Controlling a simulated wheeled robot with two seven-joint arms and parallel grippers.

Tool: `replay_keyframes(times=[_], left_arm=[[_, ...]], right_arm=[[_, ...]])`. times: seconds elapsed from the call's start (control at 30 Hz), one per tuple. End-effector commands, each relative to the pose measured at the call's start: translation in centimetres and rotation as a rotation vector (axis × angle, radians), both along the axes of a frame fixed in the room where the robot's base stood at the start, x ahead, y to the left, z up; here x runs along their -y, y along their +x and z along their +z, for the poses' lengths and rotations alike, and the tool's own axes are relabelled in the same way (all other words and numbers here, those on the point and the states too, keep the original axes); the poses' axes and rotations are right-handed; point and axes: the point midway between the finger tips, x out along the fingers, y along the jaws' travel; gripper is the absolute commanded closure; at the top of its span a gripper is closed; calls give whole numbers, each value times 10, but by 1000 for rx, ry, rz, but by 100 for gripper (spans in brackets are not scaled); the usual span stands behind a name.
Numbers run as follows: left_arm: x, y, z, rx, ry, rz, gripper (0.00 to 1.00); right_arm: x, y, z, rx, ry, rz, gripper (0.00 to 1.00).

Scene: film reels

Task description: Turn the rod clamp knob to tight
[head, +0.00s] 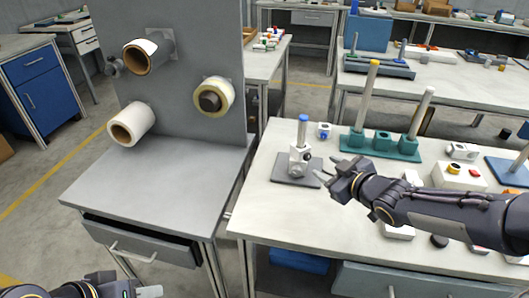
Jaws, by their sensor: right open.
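A rod with a blue top (303,120) stands upright on a grey plate (291,179) on the right-hand table. A white clamp block (299,153) sits low around the rod. A small dark round part on its right side looks like the knob, too small to tell how it is turned. My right gripper (327,173) comes in from the right, open and empty, with its fingers pointing left just right of the clamp and apart from it. My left gripper (142,291) shows only partly at the bottom left edge, far from the clamp; its jaws are not clear.
A teal stand (390,149) with upright rods is behind my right arm. A small white and blue block (324,131) lies behind the clamp. A grey panel (205,45) with rolls stands on the left table (150,200). The table in front of the plate is clear.

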Motion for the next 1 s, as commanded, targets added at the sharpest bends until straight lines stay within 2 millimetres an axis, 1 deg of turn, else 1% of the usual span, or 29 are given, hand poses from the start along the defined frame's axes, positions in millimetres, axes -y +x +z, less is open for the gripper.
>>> replay_keyframes(times=[0.03, 0.1, 0.17, 0.27, 0.4, 0.5, 0.6, 0.7, 0.93, 0.97, 1.0], left_arm=[[0, 0, 3, -1, 0, 0, 64], [0, 0, 1, -1, 0, 0, 64], [0, 0, -2, -2, 0, -1, 64], [0, 0, -8, -2, 0, -1, 64], [0, 0, -11, -2, 0, -1, 64], [0, 0, -11, -2, 0, -1, 64], [0, 0, -12, -2, 0, -1, 64], [0, 0, -12, -1, 0, 0, 64], [0, 0, -12, -1, 0, 0, 64], [0, 0, -12, -1, 0, 0, 64], [0, 0, -12, -1, 0, 0, 64]], right_arm=[[7, 0, 1, -21, 34, -34, 55], [9, 3, -4, -33, 58, -53, 55], [6, 8, -8, -35, 61, -53, 55], [-1, 21, -15, -35, 58, -49, 55], [-9, 42, -22, -34, 56, -48, 55], [-13, 54, -26, -34, 56, -49, 55], [-17, 61, -29, -32, 55, -48, 55], [-18, 66, -30, -30, 54, -49, 55], [-18, 66, -30, -30, 54, -49, 55], [-18, 66, -30, -30, 54, -49, 56], [-18, 66, -30, -30, 54, -49, 62]])
